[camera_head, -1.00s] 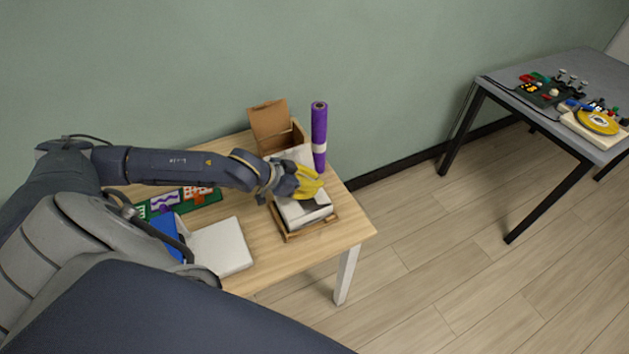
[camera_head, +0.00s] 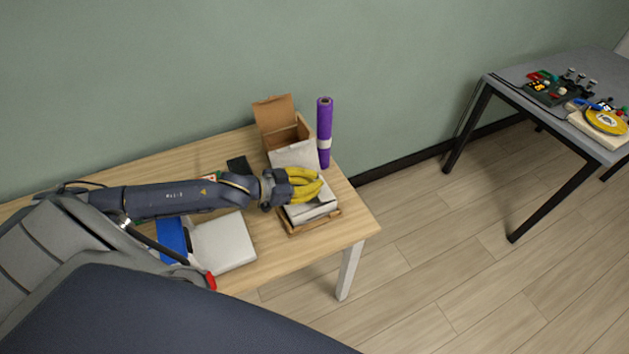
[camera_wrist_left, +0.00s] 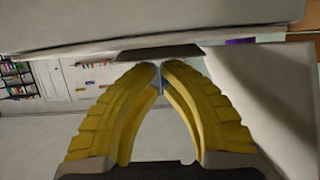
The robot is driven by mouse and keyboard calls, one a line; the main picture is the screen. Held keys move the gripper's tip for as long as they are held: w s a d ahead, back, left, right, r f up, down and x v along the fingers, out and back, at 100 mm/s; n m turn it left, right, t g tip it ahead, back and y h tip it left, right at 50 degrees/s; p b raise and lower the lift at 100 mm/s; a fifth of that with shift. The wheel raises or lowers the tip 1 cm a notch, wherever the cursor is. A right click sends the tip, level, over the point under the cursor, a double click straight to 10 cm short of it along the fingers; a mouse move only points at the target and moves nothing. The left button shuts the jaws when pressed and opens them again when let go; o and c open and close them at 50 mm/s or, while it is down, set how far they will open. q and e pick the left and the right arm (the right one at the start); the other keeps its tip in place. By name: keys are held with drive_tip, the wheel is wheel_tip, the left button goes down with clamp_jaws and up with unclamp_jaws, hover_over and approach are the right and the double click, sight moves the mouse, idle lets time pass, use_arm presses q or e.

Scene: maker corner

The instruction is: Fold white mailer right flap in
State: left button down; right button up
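The white mailer (camera_head: 316,209) sits open in a shallow wooden tray (camera_head: 315,226) near the table's right end. A raised white panel (camera_head: 295,155) stands at its back. My left gripper (camera_head: 312,186) is over the mailer and hides much of its inside and left side. In the left wrist view its yellow fingers (camera_wrist_left: 160,66) come together at the tips, with nothing clearly held between them. White panels (camera_wrist_left: 268,82) show at the right and along the top there, and a dark strip lies just beyond the fingertips. I cannot tell whether the fingers touch a flap. My right gripper is not seen.
An open brown cardboard box (camera_head: 283,138) stands behind the mailer, with an upright purple roll (camera_head: 324,135) beside it. A closed white box (camera_head: 223,241) and a blue item (camera_head: 171,238) lie in front of my left arm. A grey table (camera_head: 545,115) stands apart at right.

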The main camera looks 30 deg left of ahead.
use_arm(q)
drive_tip(key=shift+s+a+f, duration=0.25)
drive_tip(key=shift+f, duration=0.15)
drive_tip(key=shift+r, duration=0.2)
idle(0.3)
drive_tip(key=shift+r, duration=0.65)
